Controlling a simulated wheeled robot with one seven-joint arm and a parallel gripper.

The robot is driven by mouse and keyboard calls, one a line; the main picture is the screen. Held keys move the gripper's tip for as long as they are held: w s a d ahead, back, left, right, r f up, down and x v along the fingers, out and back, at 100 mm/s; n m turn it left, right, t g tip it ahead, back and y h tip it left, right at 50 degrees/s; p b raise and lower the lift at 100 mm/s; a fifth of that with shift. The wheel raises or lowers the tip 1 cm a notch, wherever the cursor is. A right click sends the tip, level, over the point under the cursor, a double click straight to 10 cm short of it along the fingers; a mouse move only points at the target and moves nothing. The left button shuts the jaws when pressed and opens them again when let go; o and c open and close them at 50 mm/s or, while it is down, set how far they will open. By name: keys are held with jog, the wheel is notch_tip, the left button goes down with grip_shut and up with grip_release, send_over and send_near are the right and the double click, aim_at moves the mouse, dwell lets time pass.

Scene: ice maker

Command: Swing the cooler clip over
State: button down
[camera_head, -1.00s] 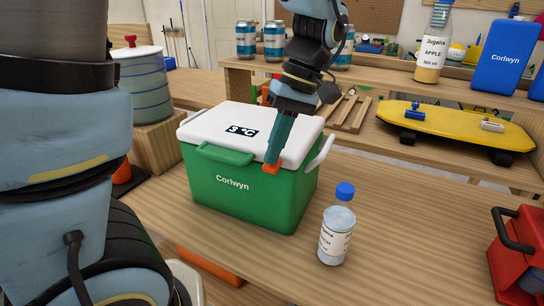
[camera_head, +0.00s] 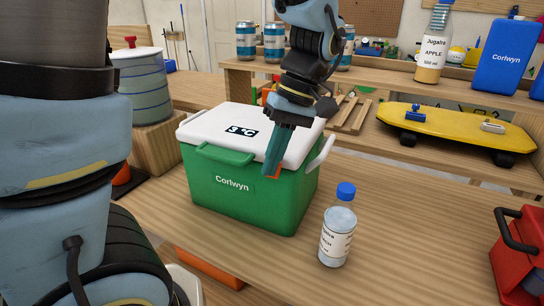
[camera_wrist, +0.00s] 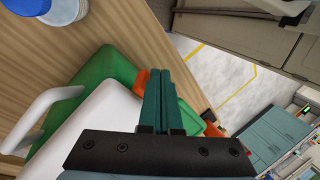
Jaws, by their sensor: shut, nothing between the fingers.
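The green cooler (camera_head: 232,205) stands on the wooden table with its white lid (camera_head: 215,128) lying on top. An orange clip (camera_head: 278,172) is at the right part of its front face, just below the lid edge. My gripper (camera_head: 270,173) has its teal fingers shut and empty, pointing down in front of the clip and hiding most of it. In the wrist view the orange clip (camera_wrist: 140,83) shows beside the shut fingers (camera_wrist: 160,77). Contact between fingers and clip cannot be told.
A clear bottle with a blue cap (camera_head: 338,228) stands to the right of the cooler. The cooler's white carry handle (camera_head: 321,155) sticks out on its right side. A red box (camera_head: 518,250) is at the far right. A yellow skateboard (camera_head: 455,127) lies on the shelf behind.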

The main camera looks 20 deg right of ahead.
jog(key=shift+f, duration=0.1)
dwell(0.3)
jog(key=r+p, duration=0.2)
jog(key=w+d+r+p, duration=0.1)
jog(key=p, duration=0.1)
jog(key=shift+w+r, duration=0.1)
jog(key=shift+r, duration=0.25)
jog(key=shift+w+d+r, duration=0.1)
jog(key=shift+d+r, duration=0.2)
jog(key=shift+r, duration=0.05)
jog(key=b+v, duration=0.1)
jog(key=v, duration=0.8)
jog(key=shift+r, duration=0.4)
